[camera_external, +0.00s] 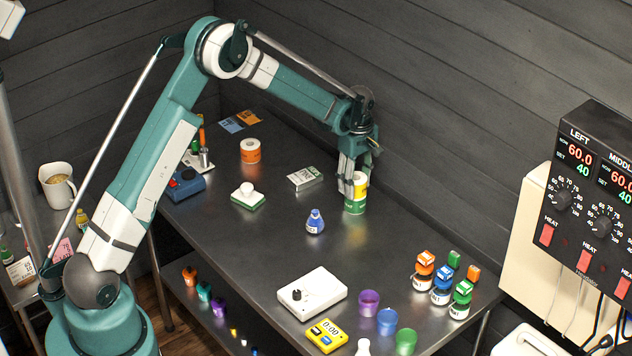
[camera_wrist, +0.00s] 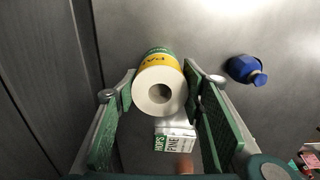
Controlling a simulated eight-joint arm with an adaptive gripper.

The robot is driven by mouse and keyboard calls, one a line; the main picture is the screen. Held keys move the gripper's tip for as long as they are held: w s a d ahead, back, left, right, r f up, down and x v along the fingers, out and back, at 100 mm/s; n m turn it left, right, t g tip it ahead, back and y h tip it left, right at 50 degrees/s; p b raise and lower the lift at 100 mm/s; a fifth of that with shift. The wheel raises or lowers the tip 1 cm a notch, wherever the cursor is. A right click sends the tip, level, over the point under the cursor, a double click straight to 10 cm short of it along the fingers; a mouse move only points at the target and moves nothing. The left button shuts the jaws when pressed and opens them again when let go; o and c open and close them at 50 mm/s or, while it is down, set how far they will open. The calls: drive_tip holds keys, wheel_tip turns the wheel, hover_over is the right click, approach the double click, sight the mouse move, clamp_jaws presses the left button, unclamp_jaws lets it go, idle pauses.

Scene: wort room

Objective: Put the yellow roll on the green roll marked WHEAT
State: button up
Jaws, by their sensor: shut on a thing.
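The yellow roll (camera_external: 361,184) is upright, and my gripper (camera_external: 352,182) is shut on it. In the wrist view the roll's white top with its dark core hole (camera_wrist: 159,91) faces the camera, with a yellow side (camera_wrist: 158,62) and part of a word. My gripper's green fingers (camera_wrist: 160,84) lie on either side of it. The green roll (camera_external: 355,207) stands on the steel table directly below and looks lined up with the yellow one. A green strip of it (camera_wrist: 158,50) shows past the yellow side. I cannot tell whether the two rolls touch. The green roll's lettering is too small to read.
A box marked HOPS PINE (camera_wrist: 174,135) lies close to the rolls. A blue flask (camera_external: 315,222) stands in front of them. An orange roll (camera_external: 250,151) stands farther back left. A dark plank wall rises behind. The table (camera_external: 290,250) around the flask is mostly bare.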

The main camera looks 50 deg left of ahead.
sight(356, 178)
drive_tip(key=o, duration=0.9)
drive_tip(key=shift+r+p, duration=0.2)
drive_tip(key=shift+p, duration=0.1)
wheel_tip(356, 178, up, 12)
drive_tip(key=shift+f+b, duration=0.1)
drive_tip(key=shift+b, duration=0.6)
